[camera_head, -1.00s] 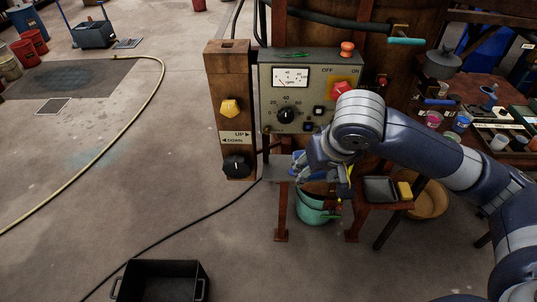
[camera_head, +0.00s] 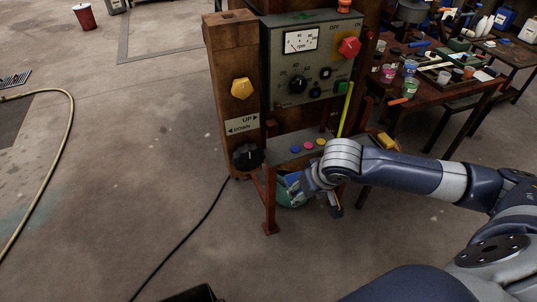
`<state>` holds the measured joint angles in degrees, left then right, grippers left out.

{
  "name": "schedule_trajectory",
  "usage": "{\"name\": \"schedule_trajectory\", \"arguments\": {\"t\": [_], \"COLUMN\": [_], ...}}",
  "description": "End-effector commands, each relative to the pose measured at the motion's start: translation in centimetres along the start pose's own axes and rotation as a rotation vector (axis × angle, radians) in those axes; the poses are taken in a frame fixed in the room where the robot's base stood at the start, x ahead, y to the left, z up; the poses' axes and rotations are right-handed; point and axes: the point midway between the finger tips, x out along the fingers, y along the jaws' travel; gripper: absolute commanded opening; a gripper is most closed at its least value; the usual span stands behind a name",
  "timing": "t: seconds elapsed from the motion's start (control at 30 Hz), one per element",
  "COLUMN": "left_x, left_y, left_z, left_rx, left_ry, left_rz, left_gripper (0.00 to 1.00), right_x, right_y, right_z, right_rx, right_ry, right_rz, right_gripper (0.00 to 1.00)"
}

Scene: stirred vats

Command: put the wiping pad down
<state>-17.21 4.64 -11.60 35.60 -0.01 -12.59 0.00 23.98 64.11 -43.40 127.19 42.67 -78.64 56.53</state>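My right arm comes in from the right, and its gripper (camera_head: 332,203) is low in front of the stand's narrow shelf (camera_head: 283,153). The fingers are small and dark against the stand, and I cannot tell if they are open or shut. A bright blue patch (camera_head: 293,183) shows at the left of the wrist; I cannot tell if it is a pad or part of the hand. A yellow block (camera_head: 387,140), possibly a pad, lies at the shelf's right end, apart from the gripper. My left gripper is out of view.
A control panel (camera_head: 311,62) with knobs and a red button stands above the shelf. A cluttered table (camera_head: 425,100) stands right. The floor at left is open.

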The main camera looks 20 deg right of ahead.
Motion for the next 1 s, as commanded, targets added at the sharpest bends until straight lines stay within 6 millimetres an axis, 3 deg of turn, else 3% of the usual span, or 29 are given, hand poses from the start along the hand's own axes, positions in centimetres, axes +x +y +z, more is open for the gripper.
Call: {"name": "schedule_trajectory", "arguments": {"t": [0.17, 0.6, 1.0], "left_x": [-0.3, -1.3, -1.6], "left_y": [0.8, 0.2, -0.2], "left_z": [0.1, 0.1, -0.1], "left_rx": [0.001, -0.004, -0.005], "left_ry": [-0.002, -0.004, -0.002], "left_rz": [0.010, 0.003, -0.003], "left_gripper": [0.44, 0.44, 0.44], "right_x": [0.9, 4.7, 6.2], "right_y": [0.1, 0.0, 0.1], "right_z": [-2.4, -11.5, -15.0], "right_rx": [0.004, 0.001, 0.002], "right_ry": [0.005, 0.002, 0.002], "right_rz": [0.000, 0.000, 0.001], "right_gripper": [0.30, 0.30, 0.30]}}
